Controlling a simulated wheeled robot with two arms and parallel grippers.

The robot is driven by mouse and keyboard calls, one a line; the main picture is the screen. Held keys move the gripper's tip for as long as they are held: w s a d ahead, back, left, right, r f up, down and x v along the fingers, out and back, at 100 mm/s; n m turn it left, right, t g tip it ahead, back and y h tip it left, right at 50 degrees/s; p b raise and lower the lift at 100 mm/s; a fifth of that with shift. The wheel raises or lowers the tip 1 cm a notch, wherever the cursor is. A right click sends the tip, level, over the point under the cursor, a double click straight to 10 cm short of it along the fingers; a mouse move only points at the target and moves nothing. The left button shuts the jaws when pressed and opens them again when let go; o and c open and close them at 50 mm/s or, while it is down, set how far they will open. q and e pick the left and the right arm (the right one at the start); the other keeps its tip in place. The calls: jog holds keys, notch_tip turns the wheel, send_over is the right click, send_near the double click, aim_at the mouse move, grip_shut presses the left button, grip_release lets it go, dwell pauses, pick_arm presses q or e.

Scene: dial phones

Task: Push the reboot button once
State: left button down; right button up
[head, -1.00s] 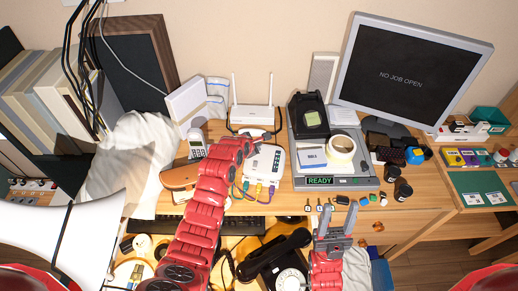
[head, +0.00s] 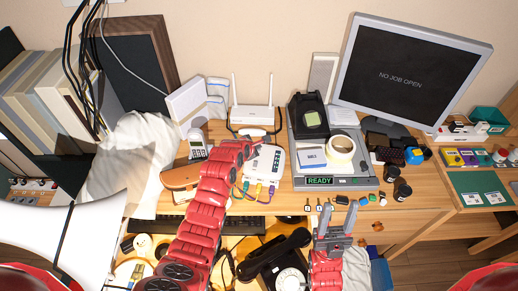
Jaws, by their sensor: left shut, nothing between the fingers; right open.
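A white box with colored cables (head: 264,165) lies on the desk, left of the grey READY unit. A white router (head: 252,114) with two antennas stands behind it against the wall. I cannot make out a reboot button on either one; it may be too small or hidden. My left gripper (head: 250,147) is shut and empty at the upper left edge of the white box, partly hiding it; I cannot tell whether it touches. My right gripper (head: 334,214) is open and empty over the desk's front edge, in front of the READY unit.
The grey READY unit (head: 340,183) carries a roll of tape (head: 341,149) and a black device. A monitor (head: 405,80) stands at right. Small keys and colored pieces lie along the front edge. A black telephone handset (head: 274,255) sits in the open lower area.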

pick_arm(q)
jog(key=shift+f, duration=0.2)
dwell(0.4)
jog(key=shift+r+p, duration=0.85)
jog(key=shift+p, duration=0.15)
notch_tip(320, 180, up, 5)
jog(key=p, duration=0.4)
jog(key=shift+a, duration=0.1)
dwell(0.4)
